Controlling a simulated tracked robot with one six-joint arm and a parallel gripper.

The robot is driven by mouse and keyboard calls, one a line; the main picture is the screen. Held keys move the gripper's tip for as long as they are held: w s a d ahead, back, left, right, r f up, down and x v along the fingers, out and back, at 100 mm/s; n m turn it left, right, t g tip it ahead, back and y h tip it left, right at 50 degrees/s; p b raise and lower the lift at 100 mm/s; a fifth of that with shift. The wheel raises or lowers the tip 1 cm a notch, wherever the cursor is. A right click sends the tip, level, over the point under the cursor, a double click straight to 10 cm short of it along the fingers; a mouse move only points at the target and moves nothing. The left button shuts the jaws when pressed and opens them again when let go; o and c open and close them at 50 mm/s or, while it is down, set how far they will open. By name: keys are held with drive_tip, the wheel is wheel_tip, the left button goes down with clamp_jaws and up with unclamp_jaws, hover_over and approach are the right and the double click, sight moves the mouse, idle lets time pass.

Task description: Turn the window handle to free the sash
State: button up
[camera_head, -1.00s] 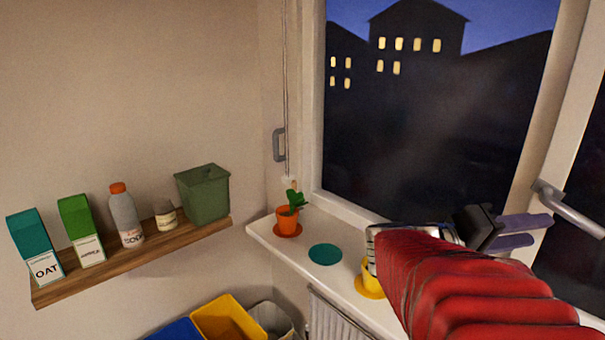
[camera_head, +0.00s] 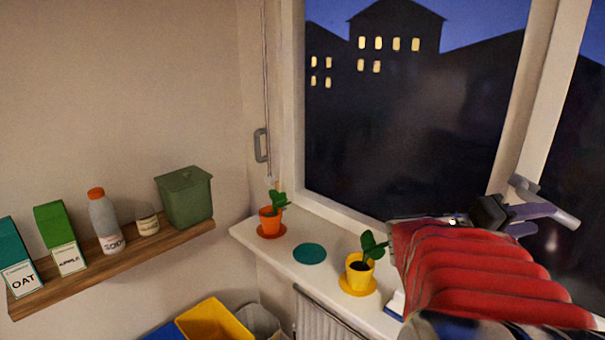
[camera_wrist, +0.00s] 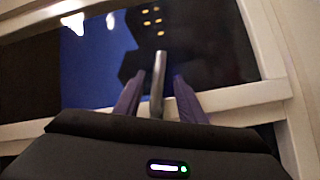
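The window handle (camera_head: 565,217) is a grey lever on the white window frame at the right of the head view. It slants down to the right from its mount. In the wrist view the handle (camera_wrist: 158,85) stands between my two purple fingers. My gripper (camera_wrist: 160,95) is open around the handle, with a visible gap on each side. In the head view my gripper (camera_head: 525,213) is at the handle, and its fingers partly overlap the lever. The window sash (camera_head: 510,110) looks closed against its frame.
The white sill (camera_head: 330,220) below holds an orange pot (camera_head: 270,221), a teal disc (camera_head: 310,254) and a yellow pot (camera_head: 360,272) with a plant, close to my arm. A wooden shelf (camera_head: 130,257) with cartons is at left. Bins (camera_head: 215,320) stand on the floor.

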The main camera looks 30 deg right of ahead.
sight(553, 217)
drive_tip(key=shift+x, duration=3.55)
drive_tip(key=shift+c, duration=0.2)
clamp_jaws()
